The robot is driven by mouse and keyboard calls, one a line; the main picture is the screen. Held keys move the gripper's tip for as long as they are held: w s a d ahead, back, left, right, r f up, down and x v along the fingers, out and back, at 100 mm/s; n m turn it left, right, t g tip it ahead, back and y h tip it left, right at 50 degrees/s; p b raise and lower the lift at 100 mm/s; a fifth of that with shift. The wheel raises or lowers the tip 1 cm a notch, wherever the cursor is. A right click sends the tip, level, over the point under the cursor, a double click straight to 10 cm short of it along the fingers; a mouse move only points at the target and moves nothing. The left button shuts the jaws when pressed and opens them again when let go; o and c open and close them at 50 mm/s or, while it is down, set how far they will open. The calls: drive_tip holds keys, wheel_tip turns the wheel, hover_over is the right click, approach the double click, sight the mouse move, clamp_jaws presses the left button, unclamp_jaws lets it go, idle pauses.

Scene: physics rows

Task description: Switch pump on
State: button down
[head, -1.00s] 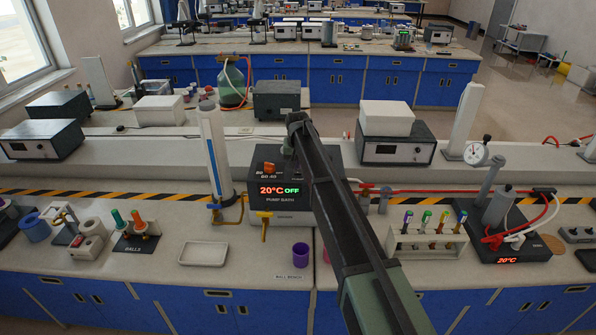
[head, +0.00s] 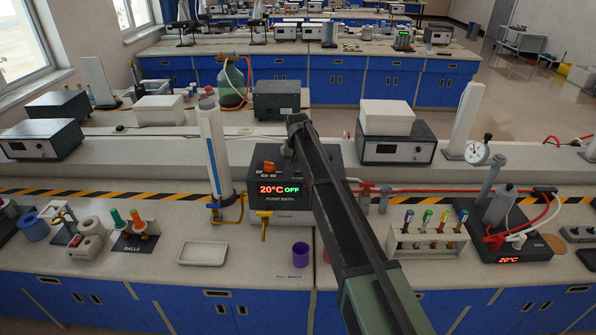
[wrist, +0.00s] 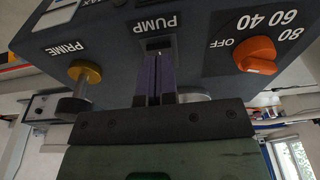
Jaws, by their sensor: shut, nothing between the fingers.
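The pump bath (head: 283,203) is a dark box in the middle of the bench. Its display (head: 279,189) reads 20°C in red and OFF in green. In the wrist view its panel shows upside down, with a dark switch (wrist: 161,45) by the word PUMP. My gripper (wrist: 155,57) is shut and empty, its purple fingertips right at this switch. I cannot tell whether they touch it, and they hide part of it. In the head view my arm hides the gripper and the right part of the panel.
An orange knob (wrist: 257,55) with an OFF mark sits on one side of the switch, and a brass PRIME knob (wrist: 84,72) on the other. A purple cup (head: 301,252) and a white tray (head: 203,253) are in front.

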drive_tip(key=shift+f+b, duration=0.7)
drive_tip(key=shift+f, duration=0.05)
drive_tip(key=shift+r, duration=0.1)
wheel_tip(320, 180, up, 7)
drive_tip(key=p, duration=0.7)
drive_tip(key=s+d+f+b, duration=0.3)
drive_tip(key=s, duration=1.1)
drive_tip(key=s+d+f+g+b, duration=0.1)
drive_tip(key=s+d+f+b, duration=0.2)
drive_tip(key=s, duration=1.2)
drive_tip(key=s+d+f+n+b, duration=0.1)
drive_tip(key=s+d+f+b, duration=0.2)
drive_tip(key=s, duration=1.1)
drive_tip(key=shift+s+d+f+g+b, duration=0.2)
drive_tip(key=shift+d+f+g+b, duration=0.3)
drive_tip(key=shift+d, duration=0.35)
